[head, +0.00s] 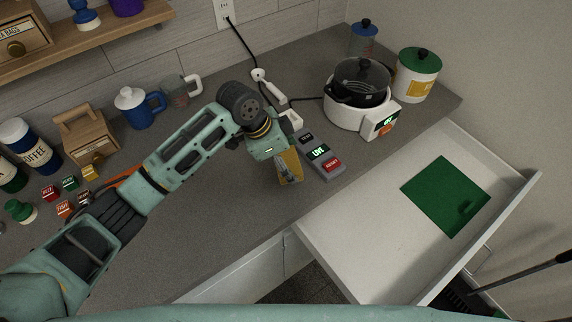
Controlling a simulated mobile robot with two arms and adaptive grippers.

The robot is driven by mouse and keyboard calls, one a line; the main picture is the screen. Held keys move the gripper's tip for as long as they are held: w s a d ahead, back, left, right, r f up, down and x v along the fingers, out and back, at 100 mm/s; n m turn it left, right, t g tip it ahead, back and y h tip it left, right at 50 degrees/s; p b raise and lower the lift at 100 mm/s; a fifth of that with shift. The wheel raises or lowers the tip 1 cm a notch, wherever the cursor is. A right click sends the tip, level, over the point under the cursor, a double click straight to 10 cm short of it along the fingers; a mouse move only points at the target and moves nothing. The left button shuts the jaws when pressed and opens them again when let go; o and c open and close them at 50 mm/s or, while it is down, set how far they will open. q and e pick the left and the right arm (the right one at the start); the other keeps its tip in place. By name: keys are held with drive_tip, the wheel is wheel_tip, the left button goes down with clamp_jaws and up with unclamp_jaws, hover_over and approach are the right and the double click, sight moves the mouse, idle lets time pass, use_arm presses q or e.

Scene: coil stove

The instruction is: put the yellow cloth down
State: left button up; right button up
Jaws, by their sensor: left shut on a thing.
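In the head view my left arm reaches across the counter from the left. My left gripper (286,160) points down near the counter's front edge, left of the grey switch box. It is shut on the yellow cloth (291,168), which shows as a small yellow patch at the fingers; the gripper hides part of it. I cannot tell whether the cloth touches the counter. My right gripper is not in view.
An open white drawer (340,240) holds a flat green sheet (445,196). The switch box (323,158), a white cooker with a black pot (360,84) and a green-lidded canister (416,74) stand to the right. Mugs and jars line the left. Grey counter (225,190) is clear near the front.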

use_arm(q)
wheel_tip(320, 180, down, 3)
drive_tip(key=shift+f+p, duration=0.2)
drive_tip(key=shift+p, duration=0.5)
drive_tip(key=shift+f, duration=0.3)
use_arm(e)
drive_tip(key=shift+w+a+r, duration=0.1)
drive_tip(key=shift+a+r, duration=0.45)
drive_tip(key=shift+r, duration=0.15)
use_arm(q)
drive_tip(key=shift+f, duration=0.15)
drive_tip(key=o, duration=1)
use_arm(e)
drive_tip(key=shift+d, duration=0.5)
